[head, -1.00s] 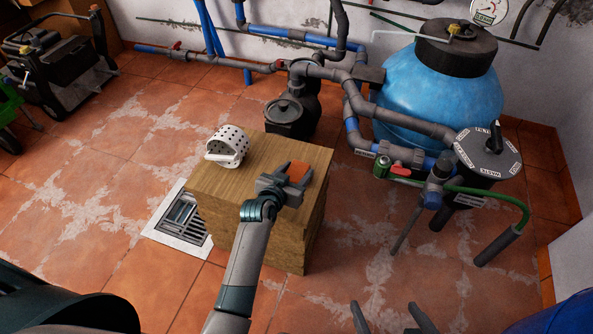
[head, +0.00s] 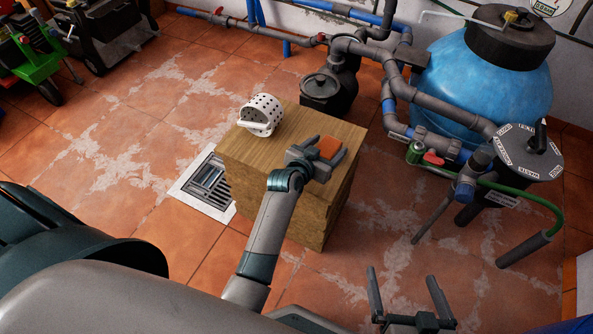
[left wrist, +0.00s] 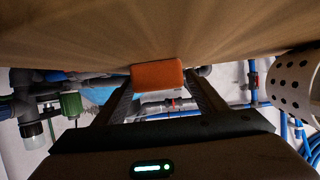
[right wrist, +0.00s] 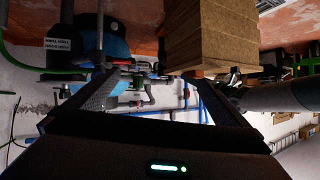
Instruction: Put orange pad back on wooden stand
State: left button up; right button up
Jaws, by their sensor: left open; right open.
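The orange pad (head: 329,146) is at the right part of the wooden stand's top (head: 280,146), and appears to rest on it. The pad also shows in the left wrist view (left wrist: 157,75), near the stand's surface (left wrist: 160,35), which fills the top of that picture. My left gripper (head: 326,151) is open, with one finger on each side of the pad; I cannot tell if either touches it. My right gripper (head: 403,276) is open and empty, over the floor to the right of the stand.
A white perforated basket (head: 261,115) stands at the stand's back left corner. Grey pipes (head: 440,103), a blue tank (head: 483,80) and a dark lidded canister (head: 522,157) stand behind and right. A floor drain (head: 208,184) lies left. The tiled floor in front is clear.

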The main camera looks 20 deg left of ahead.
pick_arm(q)
jog(key=v, duration=0.2)
jog(key=p+v, duration=0.1)
jog(key=v, duration=0.2)
jog(key=p+v, duration=0.1)
jog(key=v, duration=0.2)
jog(key=shift+s+a+r, duration=0.1)
jog(key=shift+s+a, duration=0.05)
jog(key=shift+a, duration=0.25)
jog(key=p+v, duration=0.1)
jog(key=v, duration=0.8)
jog(key=shift+p, duration=0.35)
pick_arm(e)
jog(key=s+d+f+g+h, duration=0.2)
jog(key=s+d+f+g, duration=0.2)
jog(key=s+f+g, duration=0.1)
jog(key=shift+d, duration=0.25)
pick_arm(q)
jog(key=s+d+f+g, duration=0.2)
jog(key=s, duration=0.5)
jog(key=s+d+f+g, duration=0.2)
jog(key=s, duration=0.4)
jog(key=s+d+f+m+g+h, duration=0.1)
jog(key=s+d+f+g, duration=0.1)
jog(key=s, duration=0.5)
jog(key=shift+s+d+f+g, duration=0.3)
jog(key=shift+d+f+g, duration=0.05)
jog(key=shift+f+g, duration=0.05)
